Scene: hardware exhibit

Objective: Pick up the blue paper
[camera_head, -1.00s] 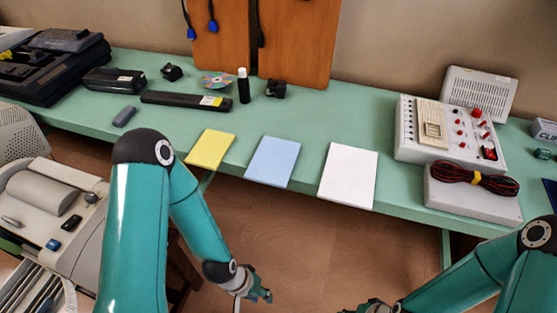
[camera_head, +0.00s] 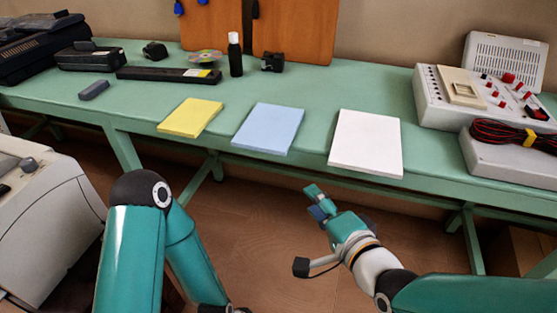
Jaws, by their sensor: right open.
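The blue paper (camera_head: 268,128) lies flat at the front edge of the green table, between the yellow paper (camera_head: 191,118) and the white paper (camera_head: 366,142). My right gripper (camera_head: 315,200) is open and empty. It is in front of the table and lower in the picture than the blue paper, apart from it. My left arm comes up at the lower left, and only a small dark bit near its end shows at the bottom edge. The fingers of my left gripper are out of the picture.
The green table (camera_head: 300,87) runs across the view. A black bottle (camera_head: 235,55), a disc (camera_head: 206,57) and a long black device (camera_head: 168,74) stand behind the papers. A control box (camera_head: 437,98) and a box with red-black cables (camera_head: 500,158) are at right. A grey machine (camera_head: 50,215) stands at left.

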